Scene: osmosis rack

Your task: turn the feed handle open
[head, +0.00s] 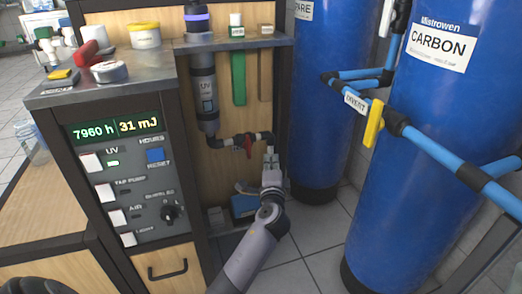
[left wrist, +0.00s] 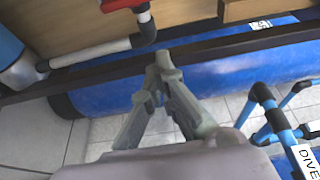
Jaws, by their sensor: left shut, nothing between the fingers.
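A red valve handle (head: 248,146) sits on a dark and white pipe below the grey UV cylinder. My left gripper (head: 270,154) is shut and empty, just right of and slightly below that handle in the picture, near the pipe's right elbow. In the left wrist view the closed fingertips (left wrist: 162,62) show below the red handle (left wrist: 122,5), apart from it. A yellow handle (head: 374,123) stands on the blue pipe at right, beside a label reading DIVERT. My right gripper is not in view.
Two tall blue tanks stand at right, the nearer marked CARBON (head: 438,48). A control panel (head: 130,180) with switches is left of the pipe. Its metal top (head: 52,98) holds tubs and a red object. Tiled floor (head: 305,235) is open between cabinet and tanks.

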